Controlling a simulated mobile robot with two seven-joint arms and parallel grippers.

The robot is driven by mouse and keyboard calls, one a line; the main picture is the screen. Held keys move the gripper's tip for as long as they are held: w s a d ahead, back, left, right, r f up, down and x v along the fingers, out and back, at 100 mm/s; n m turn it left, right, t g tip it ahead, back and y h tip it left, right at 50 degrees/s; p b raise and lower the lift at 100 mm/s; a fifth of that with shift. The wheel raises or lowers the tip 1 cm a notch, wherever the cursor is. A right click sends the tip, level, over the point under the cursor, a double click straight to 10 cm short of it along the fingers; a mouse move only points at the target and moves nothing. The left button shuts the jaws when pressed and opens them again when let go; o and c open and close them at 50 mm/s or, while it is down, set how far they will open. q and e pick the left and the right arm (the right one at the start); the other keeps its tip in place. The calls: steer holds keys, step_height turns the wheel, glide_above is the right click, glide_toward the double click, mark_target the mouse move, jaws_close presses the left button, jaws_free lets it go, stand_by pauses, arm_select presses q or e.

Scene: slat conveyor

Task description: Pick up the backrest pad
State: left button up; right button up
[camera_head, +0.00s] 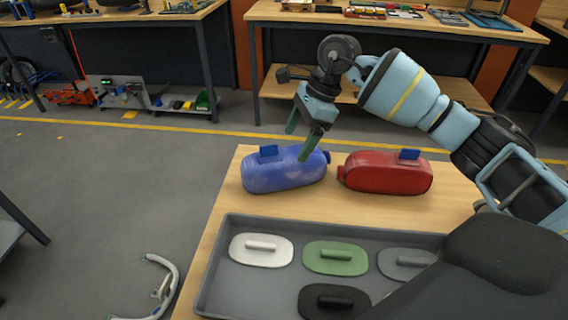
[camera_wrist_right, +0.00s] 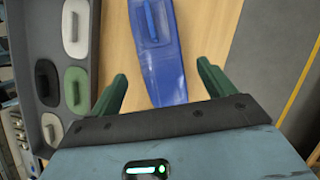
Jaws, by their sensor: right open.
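The grey tray (camera_head: 213,285) on the wooden table holds several flat pads with raised handles. They are a white pad (camera_head: 238,253), a green pad (camera_head: 318,264), a grey pad (camera_head: 390,268) and a black pad (camera_head: 312,305). I cannot tell which thing is the backrest pad. My right gripper (camera_head: 300,138) is open and empty, its green fingers pointing down above and behind the blue bottle-like object (camera_head: 285,177). In the wrist view this blue object (camera_wrist_right: 160,60) lies between and beyond the fingers (camera_wrist_right: 162,74). My left gripper is not in view.
A red bottle-like object (camera_head: 388,175) lies right of the blue one on the table (camera_head: 222,210). My dark body part covers the tray's right end. Workbenches (camera_head: 400,28) stand behind. A white curved bar (camera_head: 160,285) shows at lower left. The grey floor at left is largely clear.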

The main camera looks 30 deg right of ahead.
mark_target(288, 154)
steer(key=shift+a+f, duration=0.3)
steer(key=shift+f, duration=0.25)
steer(key=shift+p+x, duration=0.4)
steer(key=shift+x, duration=2.85)
steer(key=shift+w+a, duration=0.1)
steer(key=shift+w, duration=0.05)
steer(key=shift+c, duration=0.3)
steer(key=shift+r, duration=0.1)
steer(key=c, duration=1.2)
